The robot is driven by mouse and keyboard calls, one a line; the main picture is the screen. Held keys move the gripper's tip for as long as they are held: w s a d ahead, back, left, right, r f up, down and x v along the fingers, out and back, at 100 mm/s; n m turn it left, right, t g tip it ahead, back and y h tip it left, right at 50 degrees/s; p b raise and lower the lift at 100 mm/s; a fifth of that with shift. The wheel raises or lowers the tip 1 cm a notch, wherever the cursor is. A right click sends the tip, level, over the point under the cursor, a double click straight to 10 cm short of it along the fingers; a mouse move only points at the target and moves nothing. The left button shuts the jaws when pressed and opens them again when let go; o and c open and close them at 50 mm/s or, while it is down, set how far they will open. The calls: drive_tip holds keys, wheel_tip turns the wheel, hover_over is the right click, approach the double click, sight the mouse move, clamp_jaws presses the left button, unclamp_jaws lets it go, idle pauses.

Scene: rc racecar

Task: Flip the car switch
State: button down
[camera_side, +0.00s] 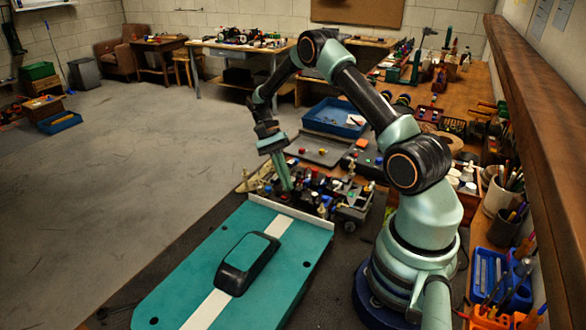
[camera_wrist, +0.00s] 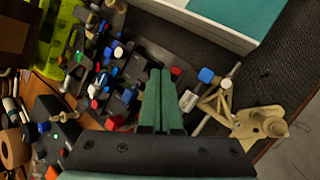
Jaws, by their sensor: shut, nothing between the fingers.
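The car shows in the side view as a teal body shell (camera_side: 175,265) with a white stripe, beside an open chassis (camera_side: 350,213) crowded with dark parts and small coloured caps. My gripper (camera_side: 286,188) points down among these parts at the chassis's left side. In the wrist view my gripper (camera_wrist: 160,72) has its two green fingers together, with nothing between them. A blue cap (camera_wrist: 206,75) and a small white labelled block (camera_wrist: 188,101) sit just right of the fingers. Red, blue and white caps lie to the left. I cannot tell which part is the switch; the fingertips' contact is unclear.
A tan bracket (camera_wrist: 262,124) lies right of the fingers in the wrist view. A blue tray (camera_side: 335,118) and a dark flat tray (camera_side: 318,150) stand behind the chassis. Pen cups (camera_side: 502,190) and tools crowd the right side.

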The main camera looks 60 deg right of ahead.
drive_tip(key=shift+r, duration=2.5)
drive_tip(key=a+r+n+t+h, duration=0.3)
drive_tip(key=a+r+n+t, duration=0.4)
drive_tip(key=r, duration=0.5)
drive_tip(key=s+a+r+n+t, duration=0.4)
drive_tip(key=s+a+n+t, duration=0.1)
drive_tip(key=a, duration=0.5)
drive_tip(key=shift+s+r+n, duration=0.35)
drive_tip(key=shift+s+n, duration=0.1)
drive_tip(key=shift+n, duration=0.45)
